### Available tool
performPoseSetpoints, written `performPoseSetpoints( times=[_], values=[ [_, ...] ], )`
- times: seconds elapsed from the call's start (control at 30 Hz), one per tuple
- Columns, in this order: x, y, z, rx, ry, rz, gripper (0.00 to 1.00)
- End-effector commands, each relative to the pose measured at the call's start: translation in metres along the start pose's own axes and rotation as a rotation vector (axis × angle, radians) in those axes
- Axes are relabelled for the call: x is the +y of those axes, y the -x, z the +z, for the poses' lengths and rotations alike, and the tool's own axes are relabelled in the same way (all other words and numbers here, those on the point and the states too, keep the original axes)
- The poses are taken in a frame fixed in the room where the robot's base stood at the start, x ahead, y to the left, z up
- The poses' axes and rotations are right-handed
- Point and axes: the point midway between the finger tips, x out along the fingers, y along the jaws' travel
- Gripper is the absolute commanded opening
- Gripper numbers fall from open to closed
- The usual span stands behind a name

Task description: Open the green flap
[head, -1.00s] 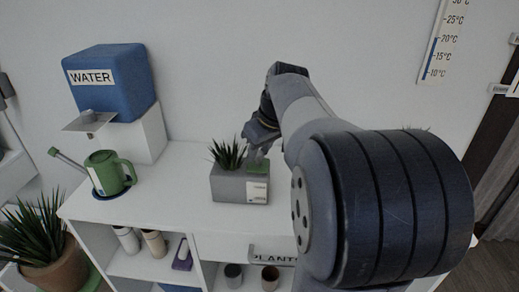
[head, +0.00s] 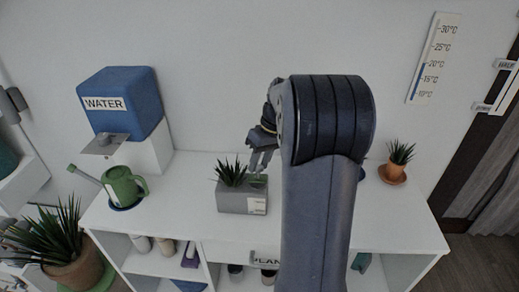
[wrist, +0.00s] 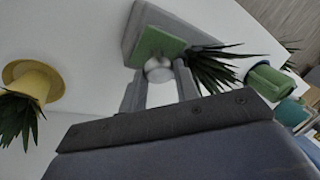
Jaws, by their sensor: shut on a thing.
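The green flap (head: 258,181) is on the right part of the top of a grey planter box (head: 234,202), beside a spiky plant (head: 231,172). In the wrist view the flap (wrist: 155,43) carries a pale round knob (wrist: 159,70) at its near edge. My gripper (head: 261,163) reaches down to the flap from above. In the wrist view its two fingers (wrist: 159,76) stand on either side of the knob and are shut on it. I cannot tell how far the flap is tilted.
A blue water tank (head: 120,102) and a green watering can (head: 124,187) stand at the left of the white desk (head: 170,230). A small potted plant (head: 396,163) stands at the right. The desk's open front compartments hold several small items.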

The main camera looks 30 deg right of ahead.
Motion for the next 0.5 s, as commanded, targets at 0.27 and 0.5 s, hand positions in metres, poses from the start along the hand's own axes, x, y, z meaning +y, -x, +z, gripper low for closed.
performPoseSetpoints(
  times=[0.27,0.5],
  values=[
    [0.005,0.009,-0.009,-0.122,-0.047,-0.113,0.07],
    [0.011,0.008,-0.016,-0.218,-0.084,-0.201,0.07]
  ],
)
